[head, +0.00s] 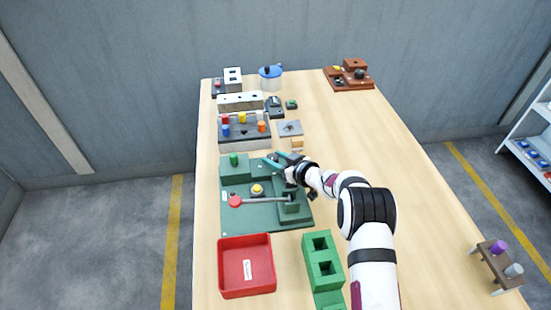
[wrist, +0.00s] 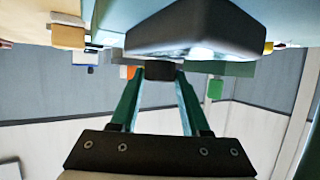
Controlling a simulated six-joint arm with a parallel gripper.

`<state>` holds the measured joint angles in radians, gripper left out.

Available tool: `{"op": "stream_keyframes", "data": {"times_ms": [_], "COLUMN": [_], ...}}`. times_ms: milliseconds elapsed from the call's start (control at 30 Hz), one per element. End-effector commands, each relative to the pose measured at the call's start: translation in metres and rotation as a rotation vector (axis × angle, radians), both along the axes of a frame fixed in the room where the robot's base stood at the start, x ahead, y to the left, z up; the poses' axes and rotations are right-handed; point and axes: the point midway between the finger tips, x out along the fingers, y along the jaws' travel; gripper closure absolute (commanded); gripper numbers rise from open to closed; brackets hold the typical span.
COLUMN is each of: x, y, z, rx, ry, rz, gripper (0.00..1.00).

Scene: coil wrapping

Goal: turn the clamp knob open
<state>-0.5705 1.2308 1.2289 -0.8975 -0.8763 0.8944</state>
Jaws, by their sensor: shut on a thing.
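The green fixture plate (head: 228,218) lies on the table in the head view. My gripper (head: 269,160) is low over its far right part, with teal fingers pointing left. In the wrist view, which looks upside down, my gripper (wrist: 158,75) is shut on a small dark piece (wrist: 158,72), which looks like the clamp knob. A larger dark block (wrist: 195,32) sits close to the camera there, above the fingers in the picture. The knob cannot be made out clearly in the head view, where the gripper covers that spot.
On the plate are a green peg (head: 234,158) on a block, a yellow button (head: 257,189) and a red-ended lever (head: 235,201). A red tray (head: 222,280) and a green socket block (head: 323,262) stand nearer. The table's right side is mostly clear.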

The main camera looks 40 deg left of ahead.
Motion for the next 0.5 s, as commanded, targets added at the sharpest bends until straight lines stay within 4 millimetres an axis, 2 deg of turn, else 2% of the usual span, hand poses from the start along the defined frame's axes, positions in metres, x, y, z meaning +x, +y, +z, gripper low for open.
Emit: {"op": "stream_keyframes", "data": {"times_ms": [233,500], "x": [-0.0025,-0.0021], "y": [0.0018,0.001], "z": [0.0007,0.0003], "rx": [0.002,0.0], "ry": [0.0,-0.001], "rz": [-0.117,-0.125], "gripper": [1.0,1.0]}}
